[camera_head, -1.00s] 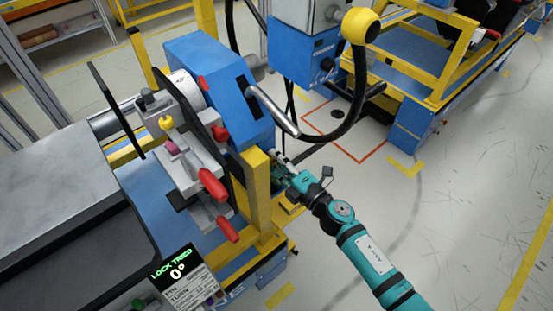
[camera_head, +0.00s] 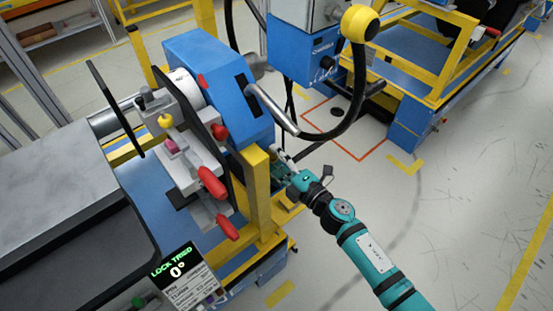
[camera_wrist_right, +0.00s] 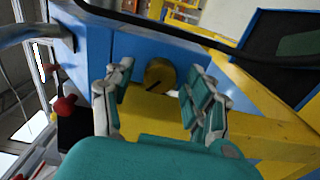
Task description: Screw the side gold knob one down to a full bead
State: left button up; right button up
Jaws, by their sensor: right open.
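The side gold knob (camera_wrist_right: 159,75) shows in the right wrist view as a round gold disc with a dark slot, on the blue housing (camera_wrist_right: 140,48). My right gripper (camera_wrist_right: 158,88) is open, with one teal-and-grey finger on each side of the knob. A gap shows between the knob and each finger. In the head view my right gripper (camera_head: 283,165) is beside the blue housing (camera_head: 205,62), near the yellow post. The knob is hidden there. My left gripper is not in view.
A yellow post (camera_head: 258,195) stands close to my right gripper. A metal lever (camera_head: 272,110) and a black curved bar with a yellow ball (camera_head: 360,25) are above it. Red handles (camera_head: 212,182) are on the left. The floor at right is clear.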

jog(key=v, duration=1.2)
